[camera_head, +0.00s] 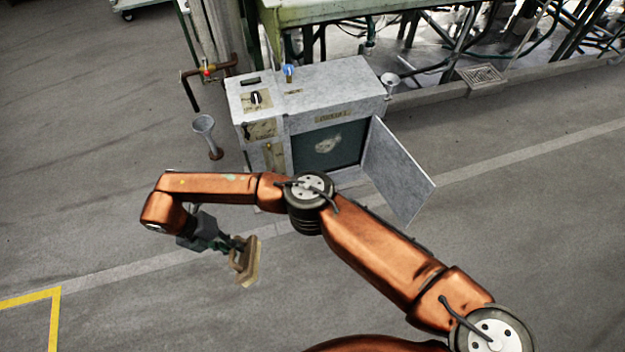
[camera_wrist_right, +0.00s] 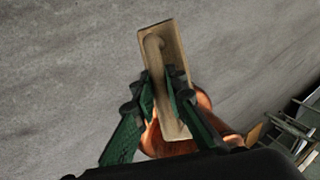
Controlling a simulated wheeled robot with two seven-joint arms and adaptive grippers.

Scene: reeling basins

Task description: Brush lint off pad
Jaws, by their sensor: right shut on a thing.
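My right gripper (camera_head: 226,245) is shut on a wooden brush (camera_head: 248,262) with a tan block and a raised handle. In the wrist view the green fingers of the right gripper (camera_wrist_right: 162,92) close around the handle of the brush (camera_wrist_right: 170,55). The brush is held in the air, left of and nearer than a grey cabinet (camera_head: 340,85). The cabinet's door (camera_head: 398,172) stands open to the right. Inside is a dark green pad (camera_head: 345,137) with a pale patch of lint (camera_head: 327,143) on it. My left gripper does not show.
A grey funnel-topped stand (camera_head: 204,125) stands left of the cabinet, and a red-handled valve on a pipe (camera_head: 207,72) is behind it. A green bench frame (camera_head: 330,10) runs along the back. The floor left and right of the cabinet is mostly clear.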

